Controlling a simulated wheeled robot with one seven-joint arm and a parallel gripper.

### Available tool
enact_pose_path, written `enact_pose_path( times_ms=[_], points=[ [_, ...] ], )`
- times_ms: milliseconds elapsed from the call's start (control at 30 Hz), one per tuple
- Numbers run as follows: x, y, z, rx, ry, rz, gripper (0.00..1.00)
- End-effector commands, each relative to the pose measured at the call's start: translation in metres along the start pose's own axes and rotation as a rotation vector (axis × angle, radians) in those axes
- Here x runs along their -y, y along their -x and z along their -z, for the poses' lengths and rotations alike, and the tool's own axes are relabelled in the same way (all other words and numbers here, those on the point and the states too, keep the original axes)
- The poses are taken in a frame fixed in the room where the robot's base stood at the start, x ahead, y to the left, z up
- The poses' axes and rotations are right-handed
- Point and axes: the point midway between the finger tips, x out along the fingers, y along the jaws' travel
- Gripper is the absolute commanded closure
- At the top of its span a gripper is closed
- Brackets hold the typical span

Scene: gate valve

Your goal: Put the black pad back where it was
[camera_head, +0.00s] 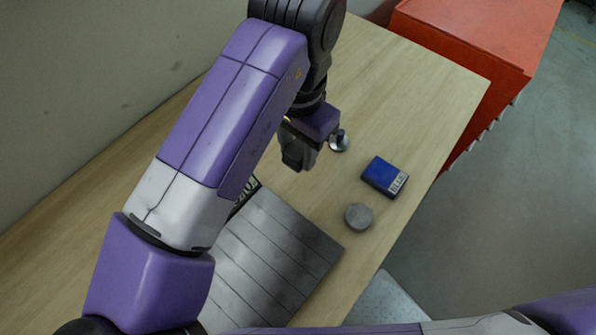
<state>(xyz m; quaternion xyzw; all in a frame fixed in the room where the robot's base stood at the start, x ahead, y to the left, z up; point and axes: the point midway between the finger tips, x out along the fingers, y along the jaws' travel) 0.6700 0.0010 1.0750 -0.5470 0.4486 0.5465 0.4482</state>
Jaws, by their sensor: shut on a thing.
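My gripper (296,155) points down over the wooden table, left of the small metal piece with a dark knob. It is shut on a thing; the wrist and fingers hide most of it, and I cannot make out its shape. I cannot clearly pick out the black pad anywhere in view. A dark item with pale lettering (247,191) shows partly from behind my arm, at the upper edge of the grey ridged slab (275,245). I cannot tell what that item is.
The small metal piece (339,145) stands close right of my gripper. A blue box with a white label (383,175) and a grey round disc (358,216) lie farther right. A red cabinet (480,35) stands beyond the table (410,95), whose upper right is bare.

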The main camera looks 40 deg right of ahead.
Motion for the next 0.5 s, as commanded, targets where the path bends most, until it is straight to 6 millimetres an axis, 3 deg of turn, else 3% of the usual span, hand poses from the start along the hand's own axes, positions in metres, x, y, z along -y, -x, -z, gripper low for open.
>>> enact_pose_path(
  times_ms=[200, 500],
  points=[
    [-0.001, -0.043, 0.000, 0.001, 0.001, -0.002, 1.00],
    [0.000, -0.065, 0.000, 0.000, 0.000, -0.002, 1.00]
  ],
)
